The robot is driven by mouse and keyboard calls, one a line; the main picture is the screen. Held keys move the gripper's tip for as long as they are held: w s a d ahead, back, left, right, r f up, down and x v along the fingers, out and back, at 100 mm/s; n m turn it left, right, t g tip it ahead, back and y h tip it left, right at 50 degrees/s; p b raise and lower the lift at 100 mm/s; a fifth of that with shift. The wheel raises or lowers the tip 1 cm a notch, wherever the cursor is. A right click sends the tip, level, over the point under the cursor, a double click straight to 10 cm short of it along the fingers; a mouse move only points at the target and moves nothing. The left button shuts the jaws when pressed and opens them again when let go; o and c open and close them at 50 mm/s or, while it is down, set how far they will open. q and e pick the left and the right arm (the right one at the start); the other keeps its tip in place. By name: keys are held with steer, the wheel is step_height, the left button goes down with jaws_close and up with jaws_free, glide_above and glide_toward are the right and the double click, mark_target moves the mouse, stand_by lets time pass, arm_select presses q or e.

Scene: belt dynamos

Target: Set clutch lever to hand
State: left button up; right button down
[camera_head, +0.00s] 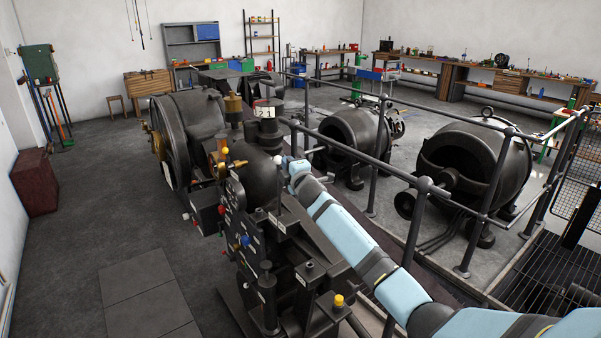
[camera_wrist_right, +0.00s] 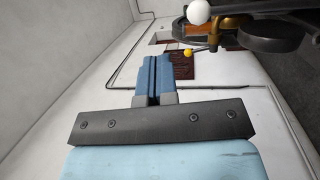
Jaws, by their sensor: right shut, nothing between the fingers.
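The dark machine (camera_head: 262,180) stands in the middle of the head view, with several small levers and coloured knobs on its control side. I cannot tell which one is the clutch lever. A yellow knob (camera_head: 224,150) shows near its top; in the right wrist view a yellow ball (camera_wrist_right: 188,53) on a thin rod and a white ball (camera_wrist_right: 198,12) show beyond my fingers. My right gripper (camera_head: 281,160) is beside the machine's rounded top, its tips small and hard to see. In the wrist view my right gripper (camera_wrist_right: 153,60) is shut and empty, apart from both balls. My left gripper is out of view.
A grey railing (camera_head: 424,185) runs close along my right arm. Two large round dark machines (camera_head: 475,160) stand behind it. Workbenches (camera_head: 508,82) line the back wall. The floor (camera_head: 100,215) at the left is clear, with a dark red box (camera_head: 35,183) by the wall.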

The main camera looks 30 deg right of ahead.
steer(key=s, duration=0.6)
steer(key=shift+s+a+b, duration=0.15)
steer(key=shift+s+b, duration=0.15)
steer(key=shift+b, duration=0.1)
steer(key=shift+s+r, duration=0.1)
steer(key=shift+r, duration=0.05)
steer(key=shift+a, duration=0.1)
steer(key=s+a+f+m+g+y, duration=0.1)
steer(key=s+a+f+m, duration=0.1)
steer(key=s+a+f, duration=0.4)
steer(key=s+a+f+m+g+y, duration=0.15)
steer(key=s+f, duration=0.25)
steer(key=f, duration=0.5)
steer(key=s+a+f+m+g, duration=0.1)
steer(key=s+a+f+g, duration=0.15)
steer(key=s+f, duration=0.35)
steer(key=s+a+f+m+g+y, duration=0.1)
steer(key=s+a+f+m, duration=0.2)
steer(key=s, duration=0.6)
steer(key=s+a+f+m+g+p, duration=0.1)
steer(key=s+a+f+m, duration=0.2)
steer(key=s, duration=0.6)
steer(key=s+a+f+m+g+y, duration=0.1)
steer(key=s+a+f+m, duration=0.2)
steer(key=s+a+f, duration=0.3)
steer(key=s+f, duration=0.1)
steer(key=s, duration=0.2)
steer(key=shift+f+y, duration=0.15)
steer(key=shift+y, duration=0.2)
